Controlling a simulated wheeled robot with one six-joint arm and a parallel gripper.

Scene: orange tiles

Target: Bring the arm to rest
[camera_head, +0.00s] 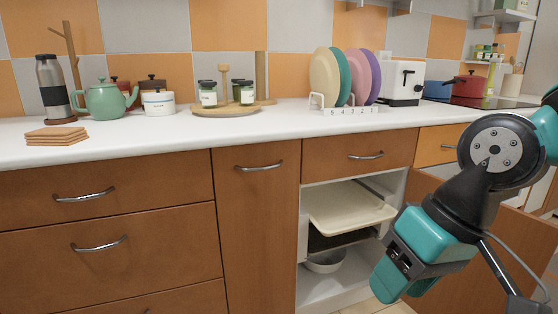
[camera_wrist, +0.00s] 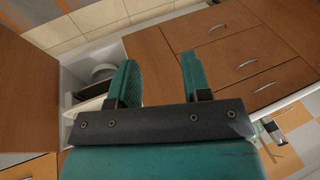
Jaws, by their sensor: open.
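My arm, teal and black, reaches in from the right in the head view, bent at a round grey joint (camera_head: 493,145). My gripper (camera_head: 405,283) hangs at its lower end, in front of the open cabinet. In the wrist view my gripper (camera_wrist: 158,80) shows two teal fingers standing well apart with nothing between them. The gripper is open and empty, and it appears clear of the cabinet and drawers.
The open cabinet holds a cream tray (camera_head: 345,208) and a white bowl (camera_head: 325,262). Its open door (camera_head: 455,275) stands behind my arm. The white counter (camera_head: 180,135) carries a teapot (camera_head: 104,98), a plate rack (camera_head: 350,110) and a toaster (camera_head: 402,82).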

